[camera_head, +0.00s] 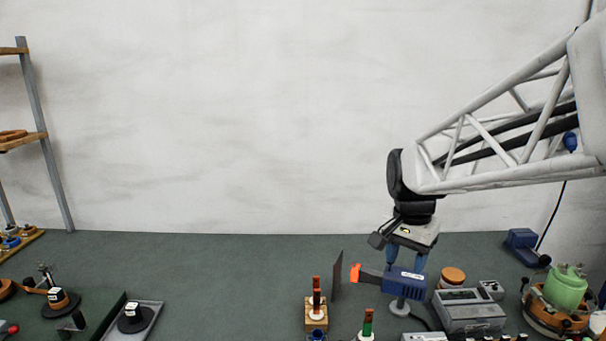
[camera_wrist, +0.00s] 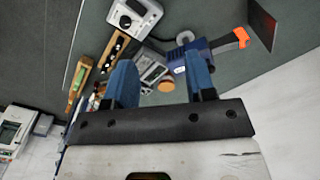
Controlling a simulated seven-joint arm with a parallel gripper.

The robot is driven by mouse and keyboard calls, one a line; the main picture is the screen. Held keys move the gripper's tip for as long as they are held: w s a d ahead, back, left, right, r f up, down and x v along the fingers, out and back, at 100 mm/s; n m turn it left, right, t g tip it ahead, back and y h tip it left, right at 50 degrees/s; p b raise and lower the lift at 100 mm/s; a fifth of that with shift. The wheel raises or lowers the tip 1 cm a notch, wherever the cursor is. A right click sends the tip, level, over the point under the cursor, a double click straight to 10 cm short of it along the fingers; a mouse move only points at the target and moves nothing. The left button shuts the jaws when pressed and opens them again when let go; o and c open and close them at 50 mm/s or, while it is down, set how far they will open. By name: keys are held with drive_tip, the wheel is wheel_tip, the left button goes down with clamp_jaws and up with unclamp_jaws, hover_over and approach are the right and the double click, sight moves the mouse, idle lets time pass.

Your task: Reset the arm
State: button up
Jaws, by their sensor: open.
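My gripper (camera_head: 405,265) hangs from the arm at the right in the head view, its blue fingers pointing down. In the wrist view my gripper (camera_wrist: 160,60) has its two blue fingers wide apart with nothing held between them. A blue tool with an orange tip (camera_head: 403,283) is just below the fingers in the head view, on a small round white stand. In the wrist view the blue tool (camera_wrist: 188,58) lies beyond the right fingertip, partly hidden by it. I cannot tell the exact gap between finger and tool.
A thin dark upright plate (camera_head: 337,275) stands left of the orange tip. A grey meter box (camera_head: 468,311), an orange-brown round pot (camera_head: 452,277) and a green vessel (camera_head: 566,290) stand at the right. A wooden block with copper-coloured rods (camera_head: 316,311) is in front. The back-middle table is clear.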

drive_tip(key=s+a+f+n+t, duration=0.1)
drive_tip(key=s+n, duration=0.3)
drive_tip(key=s, duration=0.6)
drive_tip(key=s+a+f+n+t, duration=0.1)
drive_tip(key=s+n, duration=0.3)
drive_tip(key=s, duration=0.6)
drive_tip(key=shift+s+f, duration=0.15)
drive_tip(key=shift+f, duration=0.4)
drive_tip(key=shift+c, duration=0.4)
idle(0.5)
